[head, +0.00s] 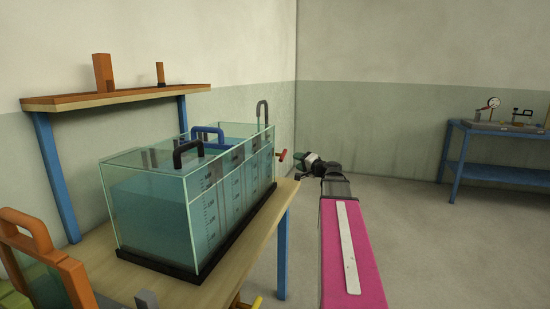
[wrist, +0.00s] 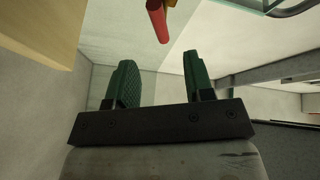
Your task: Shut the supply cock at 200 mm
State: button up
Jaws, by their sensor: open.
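The glass flume (head: 150,210) stands on a wooden table and holds blue-green water. Scale marks (head: 209,205) run up its near right wall; their figures are too small to read here. The supply cock's red handle (head: 282,154) sticks out at the flume's far right end. In the wrist view the red handle (wrist: 157,20) shows at the top, ahead of the fingertips, with a bit of yellow beside it. My gripper (head: 303,164) is to the right of the handle, apart from it. In the wrist view my gripper (wrist: 158,62) has its green fingers apart with nothing between them.
Black (head: 188,150) and blue (head: 207,134) handles rise from gates in the flume. A grey bent pipe (head: 262,107) stands at its far end. An orange-framed piece (head: 38,230) is at front left. A shelf (head: 120,97) is behind. Floor to the right is clear up to a blue bench (head: 500,174).

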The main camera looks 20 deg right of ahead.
aim_at(283, 154)
jog(key=x, duration=1)
jog(key=shift+w+a, duration=0.15)
jog(key=shift+w, duration=0.2)
jog(key=c, duration=0.9)
